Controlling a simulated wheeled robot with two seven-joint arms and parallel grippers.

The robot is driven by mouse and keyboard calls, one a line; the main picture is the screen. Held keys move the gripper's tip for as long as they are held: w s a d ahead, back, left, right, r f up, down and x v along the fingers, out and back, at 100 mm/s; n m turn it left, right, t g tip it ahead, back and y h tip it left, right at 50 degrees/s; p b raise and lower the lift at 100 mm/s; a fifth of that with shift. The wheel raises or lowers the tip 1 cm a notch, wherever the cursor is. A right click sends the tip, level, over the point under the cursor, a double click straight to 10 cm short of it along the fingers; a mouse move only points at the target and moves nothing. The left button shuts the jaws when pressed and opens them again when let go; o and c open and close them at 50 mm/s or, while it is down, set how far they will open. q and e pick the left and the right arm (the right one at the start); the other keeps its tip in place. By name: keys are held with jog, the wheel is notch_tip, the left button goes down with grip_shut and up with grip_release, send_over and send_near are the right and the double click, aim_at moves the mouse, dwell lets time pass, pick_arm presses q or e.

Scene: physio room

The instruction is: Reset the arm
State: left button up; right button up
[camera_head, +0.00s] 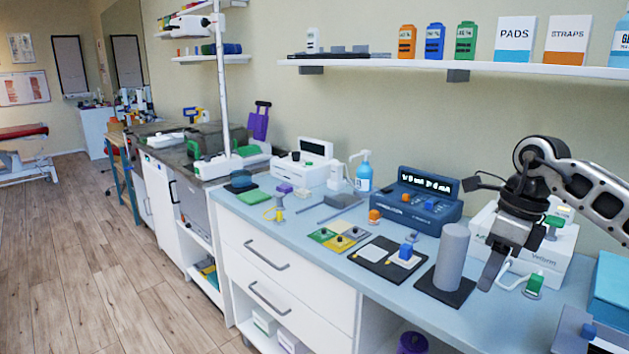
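My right arm (590,190) comes in from the right edge, silver and black, bent at a dark round joint. Its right gripper (494,268) hangs down over the blue-grey counter (300,225), to the right of a grey cylinder (452,255) on a black base. One dark finger shows clearly; the other is not distinct, so I cannot tell how wide the gripper is. I see nothing held in it. The gripper and wrist cover part of a white device (553,262) behind them. My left gripper is not in view.
Left of the cylinder is a black pad with a white card and a blue-topped block (405,254). Behind it stands a blue console (415,203) with a lit display. A green-ended connector (534,284) is close right of the gripper. A shelf (440,66) with boxes runs above.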

jog(key=s+a+f+m+t+y, duration=0.1)
jog(key=s+a+f+m+y, duration=0.15)
jog(key=a+y, duration=0.55)
jog(key=s+a+f+m+t+y, duration=0.1)
jog(key=s+a+m+y, duration=0.2)
jog(key=a, duration=0.8)
jog(key=s+a+f+m+t+y, duration=0.1)
jog(key=s+a+f+m+y, duration=0.15)
jog(key=a+y, duration=0.55)
jog(key=s+d+f+m+t+h, duration=0.1)
jog(key=d+f+m+t+h, duration=0.35)
jog(key=m, duration=0.85)
jog(key=s+d+f+m+t+h, duration=0.1)
jog(key=d+f+m+t+h, duration=0.1)
jog(key=f+m+t+h, duration=0.65)
jog(key=s+d+f+m+g+h, duration=0.2)
jog(key=s+f+m+g, duration=0.1)
jog(key=s+f+m, duration=0.2)
jog(key=s+d+f+m+g+h, duration=0.2)
jog(key=s+f+m, duration=0.3)
jog(key=s+m, duration=0.3)
jog(key=shift+d+g+h, duration=0.4)
jog(key=shift+d+h, duration=0.2)
jog(key=shift+d, duration=0.15)
